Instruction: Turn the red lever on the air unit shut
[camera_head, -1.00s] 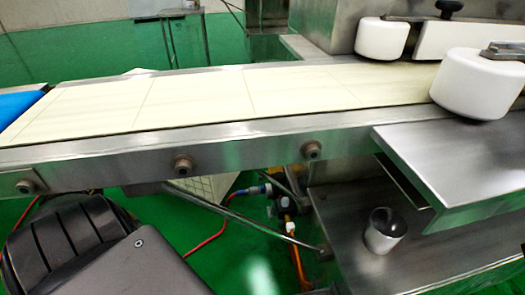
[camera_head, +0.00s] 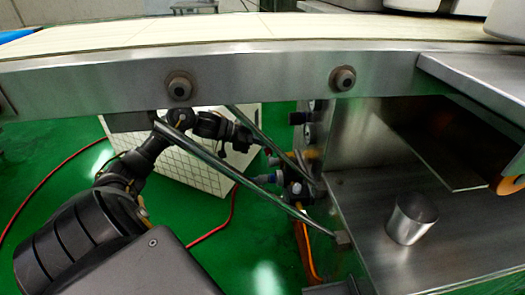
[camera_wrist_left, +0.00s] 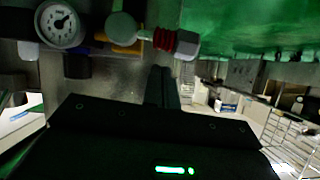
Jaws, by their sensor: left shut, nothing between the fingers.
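The air unit (camera_head: 293,186) sits under the conveyor beside the metal cabinet, partly hidden by slanted steel rods. In the left wrist view its round pressure gauge (camera_wrist_left: 60,25) is at the upper left. A small red ribbed part (camera_wrist_left: 163,40) shows at the top middle, between pale fittings. I cannot tell for certain whether it is the lever or how it is turned. My left gripper (camera_wrist_left: 161,70) is shut and empty, its fingertips just below this red part in the picture; contact is not clear. In the head view my left arm reaches under the conveyor. My right gripper is out of view.
The steel conveyor rail (camera_head: 250,80) runs above my left arm. Slanted rods (camera_head: 245,180) cross close to it. A metal cylinder (camera_head: 411,219) stands on the steel shelf at right. A red hose (camera_head: 222,220) and an orange hose (camera_head: 306,250) run near the green floor.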

